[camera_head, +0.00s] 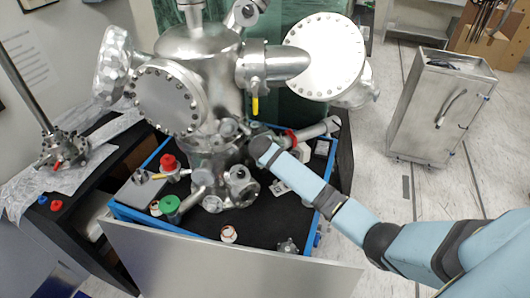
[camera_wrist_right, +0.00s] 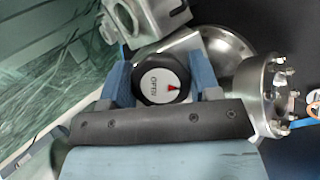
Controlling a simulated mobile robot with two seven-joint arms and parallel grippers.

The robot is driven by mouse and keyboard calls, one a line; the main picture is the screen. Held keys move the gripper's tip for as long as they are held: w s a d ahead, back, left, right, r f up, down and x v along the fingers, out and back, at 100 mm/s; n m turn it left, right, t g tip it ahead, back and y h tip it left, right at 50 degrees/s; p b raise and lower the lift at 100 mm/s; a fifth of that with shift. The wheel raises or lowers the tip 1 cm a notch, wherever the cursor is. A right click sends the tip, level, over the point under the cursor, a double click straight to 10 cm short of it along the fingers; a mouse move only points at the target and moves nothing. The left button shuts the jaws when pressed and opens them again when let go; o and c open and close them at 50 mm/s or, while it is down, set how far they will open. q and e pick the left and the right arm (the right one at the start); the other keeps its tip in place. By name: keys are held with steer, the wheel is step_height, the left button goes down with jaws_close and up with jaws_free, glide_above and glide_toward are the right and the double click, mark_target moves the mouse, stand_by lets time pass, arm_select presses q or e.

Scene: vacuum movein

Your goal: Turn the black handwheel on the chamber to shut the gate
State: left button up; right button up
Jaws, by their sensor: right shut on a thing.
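The black handwheel (camera_wrist_right: 147,96) shows in the right wrist view, with a white face that reads OPEN and a red arrow mark. My right gripper (camera_wrist_right: 160,72) has one blue finger on each side of the wheel and is shut on it. The steel chamber (camera_head: 200,50) stands in the head view, and my right arm reaches from the lower right to its right side. In the head view the handwheel is hidden at the end of my arm. The gate itself cannot be seen. My left gripper is in neither view.
A bolted flange (camera_wrist_right: 270,95) sits close to the right of the wheel, and a steel fitting (camera_wrist_right: 145,22) sits above it. The chamber rests on a blue-edged black bench (camera_head: 270,225). A steel cart (camera_head: 440,105) stands on the floor at right.

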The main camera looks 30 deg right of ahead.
steer(key=m+g, duration=0.1)
steer(key=m, duration=0.2)
steer(key=shift+y, duration=0.4)
steer(key=m+g+y, duration=0.1)
steer(key=m, duration=0.2)
steer(key=shift+m, duration=0.3)
steer(key=m+y, duration=0.1)
steer(key=m, duration=0.2)
steer(key=shift+a+f+g, duration=0.1)
steer(key=shift+g, duration=0.2)
steer(key=m+y, duration=0.2)
steer(key=m, duration=0.1)
steer(key=shift+s, duration=0.1)
steer(key=m+y, duration=0.1)
steer(key=m, duration=0.2)
steer(key=shift+a, duration=0.1)
steer(key=m+y, duration=0.1)
steer(key=m, duration=0.2)
steer(key=shift+a+y, duration=0.1)
steer(key=shift+y, duration=0.2)
steer(key=m+t+y, duration=0.1)
steer(key=m, duration=0.2)
steer(key=shift+m, duration=0.3)
steer(key=shift+m+t+y, duration=0.6)
steer(key=shift+m+t, duration=0.2)
steer(key=shift+m, duration=1)
